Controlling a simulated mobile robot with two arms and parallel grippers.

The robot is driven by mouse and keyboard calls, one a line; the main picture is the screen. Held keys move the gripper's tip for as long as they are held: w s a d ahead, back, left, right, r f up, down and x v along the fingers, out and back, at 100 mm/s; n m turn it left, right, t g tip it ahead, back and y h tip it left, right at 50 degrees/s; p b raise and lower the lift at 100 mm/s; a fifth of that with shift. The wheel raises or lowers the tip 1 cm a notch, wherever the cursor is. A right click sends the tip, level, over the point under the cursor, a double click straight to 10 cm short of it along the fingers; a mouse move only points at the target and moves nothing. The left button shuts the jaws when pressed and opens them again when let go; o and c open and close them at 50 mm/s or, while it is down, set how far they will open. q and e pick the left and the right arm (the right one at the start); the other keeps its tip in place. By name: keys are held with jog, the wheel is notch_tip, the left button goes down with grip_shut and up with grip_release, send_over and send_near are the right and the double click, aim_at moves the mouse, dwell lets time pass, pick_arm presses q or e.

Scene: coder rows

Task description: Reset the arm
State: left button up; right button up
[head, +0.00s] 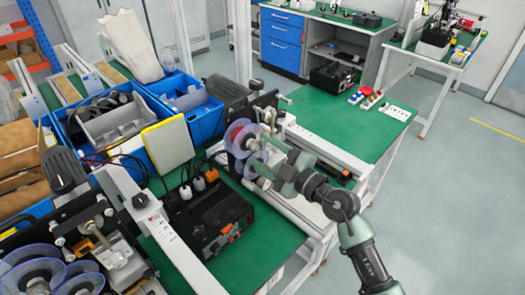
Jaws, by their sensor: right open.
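My right arm comes in from the lower right, grey-green, and reaches over the near green bench. My right gripper (272,163) is at the clear reels (242,139) of a coder machine on that bench. Its jaws are open, with nothing seen held in them. The fingertips overlap the lower reel in the picture; I cannot tell whether they touch it. My left gripper is not in view.
A black box with orange parts (212,218) stands on the green bench left of my arm. Blue bins (186,101) sit behind it. Another coder machine (75,255) is at lower left. Small red and white items (366,97) lie farther back. Open grey floor (440,200) is at right.

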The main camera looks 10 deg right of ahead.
jog(key=b+v, duration=0.1)
jog(key=v, duration=0.6)
jog(key=shift+s, duration=0.25)
